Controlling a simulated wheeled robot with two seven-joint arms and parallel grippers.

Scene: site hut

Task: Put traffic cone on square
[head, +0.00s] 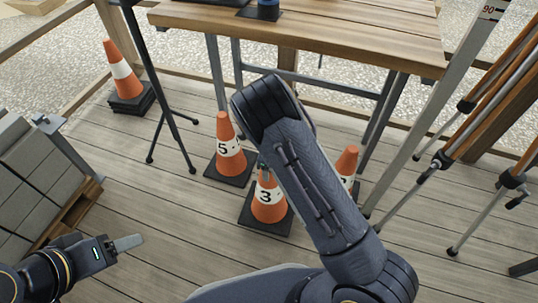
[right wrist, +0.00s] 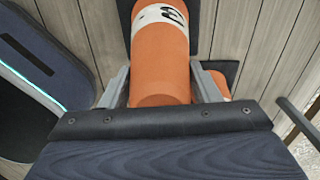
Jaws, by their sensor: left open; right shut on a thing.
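An orange traffic cone (head: 268,210) with a white band marked 3 and a black base is upright near the middle of the deck. My right gripper (right wrist: 162,86) is shut on its upper part, one finger on each side; in the head view my forearm mostly hides this gripper. I cannot tell whether the base touches the boards. Cone 5 (head: 223,140) stands just behind it to the left. Another cone (head: 347,163) is partly hidden behind my right arm. My left gripper (head: 122,244) is open and empty at lower left. I cannot make out a marked square.
A banded cone (head: 122,72) sits on stacked black bases at the back left. A tripod (head: 160,90) stands beside it. Grey blocks (head: 40,175) on a pallet are at left. A wooden table (head: 320,32) is behind, with tripod legs (head: 455,150) at right. Boards at left centre are clear.

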